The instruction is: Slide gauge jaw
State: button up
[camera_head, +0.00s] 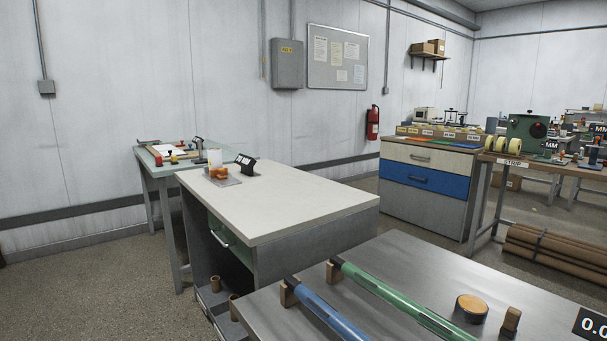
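No gripper or arm of mine shows in this view. I cannot make out a gauge jaw for certain. At the bottom right corner, a black display (591,325) reading "0.0" is cut off by the frame edge. On the steel table (410,262) in front lie a green tube (395,300) and a blue tube (325,312), held on wooden supports. A round wood-topped piece (471,307) and a small wooden block (510,321) stand right of them. On the white bench (290,205) sits an orange device (218,172) on a plate, beside a black sign (246,163).
A glass-topped table (150,168) with small tools stands at the left wall. A drawer cabinet (420,180) and a bench marked "STRIP" (513,163) stand at the back right. Brown rolls (555,250) lie on the floor. The floor at lower left is clear.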

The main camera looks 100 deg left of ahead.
aim_at(221, 173)
jog(key=l+u, duration=0.3)
jog(key=k+l+u, duration=0.1)
jog(key=u, duration=0.65)
jog(key=j+u, duration=0.15)
jog(key=u, duration=0.8)
jog(key=j+u, duration=0.1)
jog(key=u, duration=0.35)
jog(key=i+u, duration=0.1)
jog(key=u, duration=0.4)
jog(key=l+u, duration=0.15)
jog(key=u, duration=0.15)
jog(key=i+l+u, duration=0.1)
jog(key=u, duration=0.2)
jog(key=i+j+u, duration=0.15)
jog(key=i+u, duration=0.15)
jog(key=i+j+u, duration=0.2)
jog(key=i, duration=0.6)
jog(key=i+u, duration=0.15)
jog(key=i, duration=0.65)
jog(key=j, duration=0.05)
